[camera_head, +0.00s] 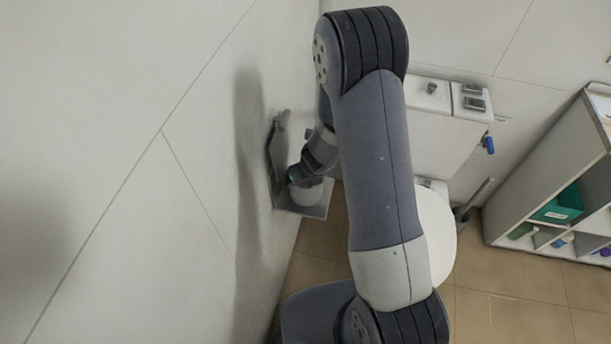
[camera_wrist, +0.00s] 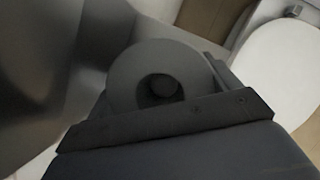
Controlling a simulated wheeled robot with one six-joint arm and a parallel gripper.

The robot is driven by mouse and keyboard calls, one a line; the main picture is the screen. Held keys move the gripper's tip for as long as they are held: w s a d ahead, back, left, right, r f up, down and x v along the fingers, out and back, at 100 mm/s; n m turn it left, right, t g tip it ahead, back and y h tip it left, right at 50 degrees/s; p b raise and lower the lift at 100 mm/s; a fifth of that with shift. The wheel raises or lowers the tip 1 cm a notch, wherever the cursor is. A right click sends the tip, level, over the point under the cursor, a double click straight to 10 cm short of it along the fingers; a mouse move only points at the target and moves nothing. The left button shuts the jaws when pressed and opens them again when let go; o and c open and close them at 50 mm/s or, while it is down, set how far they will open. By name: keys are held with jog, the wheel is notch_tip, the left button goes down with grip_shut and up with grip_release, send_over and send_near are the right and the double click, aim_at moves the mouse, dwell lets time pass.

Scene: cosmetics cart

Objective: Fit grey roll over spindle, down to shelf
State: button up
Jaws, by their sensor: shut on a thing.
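The grey roll (camera_wrist: 135,75) is in front of my gripper in the wrist view, its round end and core hole facing the camera. The dark round tip of the spindle (camera_wrist: 163,85) shows inside that hole, so the roll is around it. How far down the roll sits is hidden. In the head view the roll (camera_head: 307,196) shows pale above the small grey shelf (camera_head: 318,210) on the wall. My gripper (camera_head: 300,178) is shut on the roll; its dark bar (camera_wrist: 165,122) crosses the wrist view and hides the roll's near side.
The wall (camera_head: 190,150) is close on the left. A toilet (camera_head: 433,235) with its cistern (camera_head: 440,135) and a brush (camera_head: 475,200) stand to the right. A white shelf unit (camera_head: 550,165) with a teal box (camera_head: 558,207) is at far right.

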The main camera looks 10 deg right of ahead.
jog(key=shift+f, duration=0.15)
jog(key=o, duration=0.9)
jog(key=p+v, duration=0.6)
jog(key=v, duration=0.5)
jog(key=shift+w+f, duration=0.1)
jog(key=b+x, duration=0.6)
jog(key=x, duration=0.4)
jog(key=shift+f, duration=0.3)
jog(key=shift+w+a, duration=0.1)
jog(key=shift+w, duration=0.1)
jog(key=shift+r+p, duration=0.25)
jog(key=shift+p, duration=0.05)
jog(key=shift+s, duration=0.1)
